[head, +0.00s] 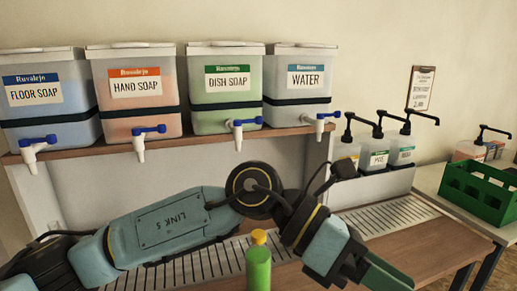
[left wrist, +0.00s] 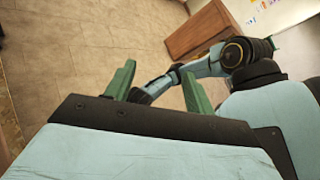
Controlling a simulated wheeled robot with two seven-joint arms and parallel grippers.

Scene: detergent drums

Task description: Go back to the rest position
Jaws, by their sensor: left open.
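My left arm crosses the front of the head view from the left, above the counter. Its gripper (head: 388,276) is at the lower right, with green fingers running out of the bottom of the picture. In the left wrist view the two green fingers of the left gripper (left wrist: 160,82) stand wide apart with nothing held between them. A green bottle with a yellow cap (head: 258,268) is at the counter's front, beside the arm and apart from the gripper; its lower part is cut off. My right gripper is not seen in either view.
Drums of floor soap (head: 45,98), hand soap (head: 135,92), dish soap (head: 224,90) and water (head: 301,87) stand on a shelf with blue-handled taps. Several pump bottles (head: 376,152) stand right of it. A green crate (head: 478,190) is on the right-hand table. The wrist view shows open floor (left wrist: 80,50).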

